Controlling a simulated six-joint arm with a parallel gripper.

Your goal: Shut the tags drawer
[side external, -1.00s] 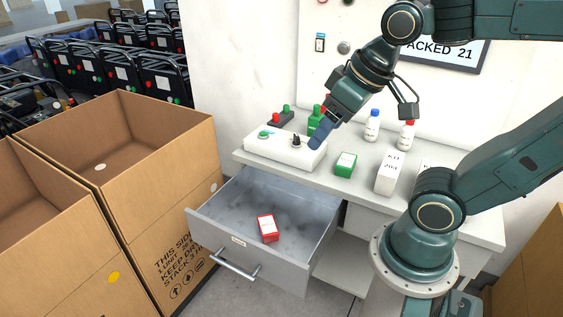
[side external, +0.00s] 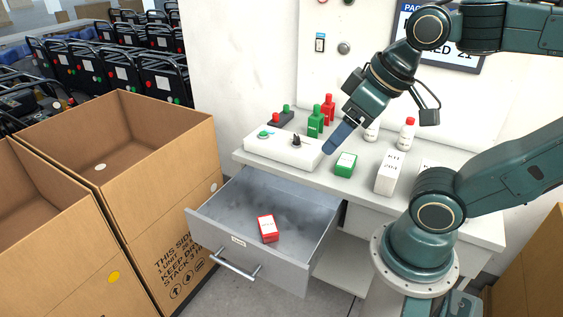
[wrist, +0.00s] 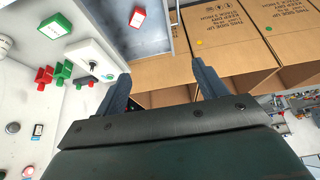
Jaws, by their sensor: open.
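The grey metal drawer (side external: 282,270) is pulled well out from under the white bench, with a bar handle (side external: 235,268) and a small label on its front. The label is too small to read. A red and white box (side external: 268,228) lies inside it. In the wrist view the drawer's front edge (wrist: 180,35) shows at the top, with the red and white box (wrist: 138,17) beside it. My gripper (side external: 337,140) is open and empty above the benchtop, behind and above the drawer, apart from it. Its two fingers (wrist: 162,88) stand apart in the wrist view.
On the bench (side external: 330,182) stand a white control box (side external: 283,148), a green box (side external: 346,164), a white carton (side external: 390,172), bottles and red and green pieces. Large cardboard boxes (side external: 125,150) stand left of the drawer. Free floor shows before the drawer.

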